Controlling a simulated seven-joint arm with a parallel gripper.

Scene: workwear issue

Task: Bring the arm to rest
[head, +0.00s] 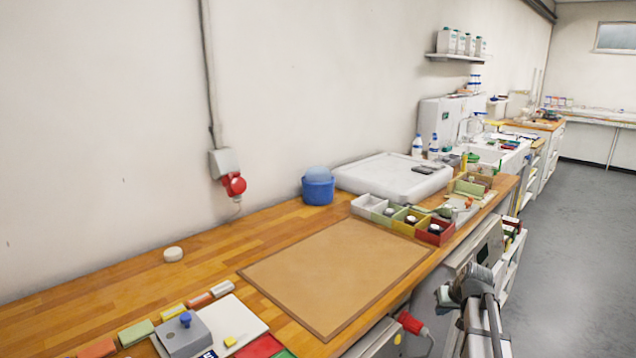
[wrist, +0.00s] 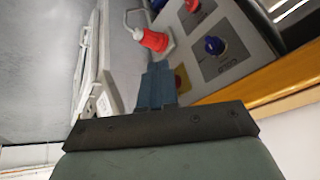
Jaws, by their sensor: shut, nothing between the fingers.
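My gripper (wrist: 157,72) shows in the wrist view as two dark blue-grey fingers pressed together, with nothing between them. In the head view my arm comes in at the lower right, and its dark end (head: 472,284) is off the bench's front edge, over the aisle side. The fingers are too small there to make out clearly. In the wrist view the fingers point toward a grey panel (wrist: 232,45) with a blue knob and a red plug (wrist: 156,40); I cannot tell how close they are.
The wooden bench (head: 215,262) carries a brown mat (head: 335,270), small coloured bins (head: 408,220), a blue tub (head: 318,188) and a white tray-like box (head: 390,178). A red plug (head: 411,323) sticks out below the front edge. The grey floor (head: 570,250) at right is clear.

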